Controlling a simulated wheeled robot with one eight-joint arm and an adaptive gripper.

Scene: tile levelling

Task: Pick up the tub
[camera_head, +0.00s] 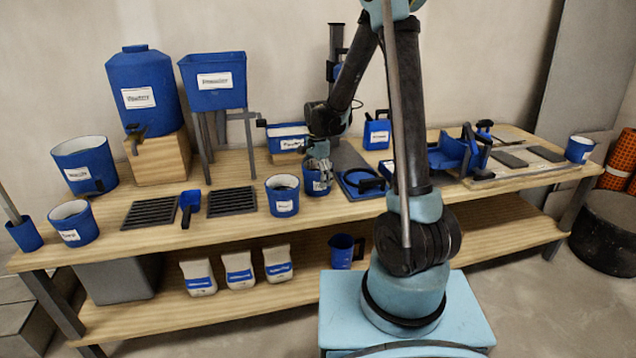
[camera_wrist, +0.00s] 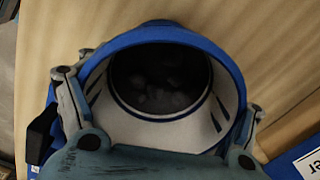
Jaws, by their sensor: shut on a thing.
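A blue tub (camera_head: 315,187) with a pale label is at the middle of the workbench in the head view, beneath my gripper (camera_head: 319,165). In the wrist view the tub (camera_wrist: 160,37) shows a blue rim, a whitish inner wall and a dark bottom with greyish lumps. My gripper (camera_wrist: 160,95) is shut on the tub, with a finger at its left and right sides. The gripper hides part of the tub's upper side and label. I cannot tell whether the tub's base touches the bench.
Another blue container (camera_head: 283,196) stands close to the left of the tub. A blue tray with a dark ring (camera_head: 361,183) lies close to the right. A labelled blue box (camera_head: 287,137) is behind. Dark grates (camera_head: 232,201) lie further left. Bare wood shows along the bench's front edge.

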